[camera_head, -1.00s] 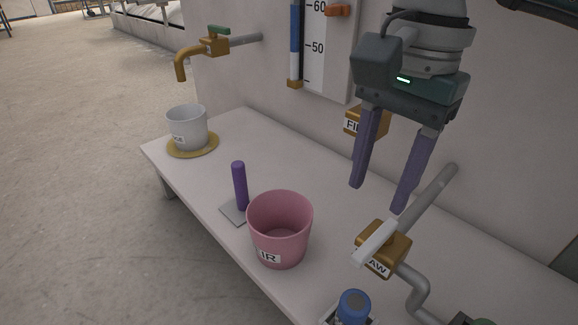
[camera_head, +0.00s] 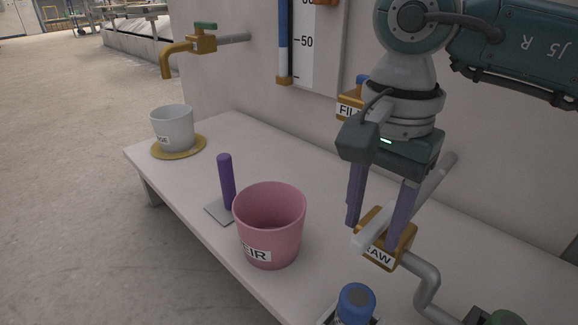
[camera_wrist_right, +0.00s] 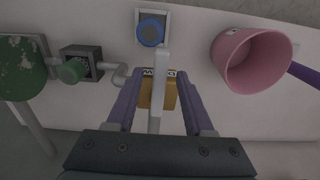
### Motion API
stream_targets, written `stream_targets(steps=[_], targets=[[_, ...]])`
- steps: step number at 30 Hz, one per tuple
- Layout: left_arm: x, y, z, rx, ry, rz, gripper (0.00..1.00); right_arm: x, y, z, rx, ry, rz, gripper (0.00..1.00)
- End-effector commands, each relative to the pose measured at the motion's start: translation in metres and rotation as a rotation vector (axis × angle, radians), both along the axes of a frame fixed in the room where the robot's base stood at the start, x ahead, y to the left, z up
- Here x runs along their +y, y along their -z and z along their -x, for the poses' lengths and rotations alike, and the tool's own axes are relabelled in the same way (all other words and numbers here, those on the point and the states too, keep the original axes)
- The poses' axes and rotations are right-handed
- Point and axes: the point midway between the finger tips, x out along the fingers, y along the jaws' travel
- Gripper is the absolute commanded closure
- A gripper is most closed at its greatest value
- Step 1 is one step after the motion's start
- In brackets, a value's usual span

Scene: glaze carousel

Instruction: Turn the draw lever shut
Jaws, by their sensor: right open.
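The draw valve is a brass block (camera_head: 400,252) with a label of which "RAW" reads, low on the wall side of the bench. Its pale straight lever (camera_head: 366,232) lies across the top; it also shows in the wrist view as a light bar (camera_wrist_right: 161,75) over the brass body (camera_wrist_right: 169,97). My right gripper (camera_head: 376,230) is open, its purple fingers pointing down at the valve. In the wrist view the fingers stand on either side of the lever, with gaps between. Contact cannot be told. My left gripper is not in view.
A pink bucket (camera_head: 270,228) stands left of the valve, with a purple post (camera_head: 227,182) beside it. A blue-capped item (camera_head: 356,303) is in front. A grey cup (camera_head: 172,127) sits under a brass tap (camera_head: 201,44). A fill valve (camera_head: 349,106) is behind my right gripper.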

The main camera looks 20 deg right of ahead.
Motion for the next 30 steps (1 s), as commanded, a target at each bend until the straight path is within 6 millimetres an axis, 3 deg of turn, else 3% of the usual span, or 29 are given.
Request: stream_targets(steps=[2, 16, 30], targets=[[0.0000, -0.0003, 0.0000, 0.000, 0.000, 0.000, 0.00, 0.0001, -0.0003, 0.0001, 0.000, 0.000, 0.000, 0.47], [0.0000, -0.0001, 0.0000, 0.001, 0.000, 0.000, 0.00, 0.0000, -0.0004, 0.0002, 0.001, 0.001, 0.000, 0.99], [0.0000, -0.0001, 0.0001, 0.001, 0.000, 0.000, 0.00, -0.0001, -0.0004, 0.0002, 0.001, 0.001, 0.000, 1.00]])
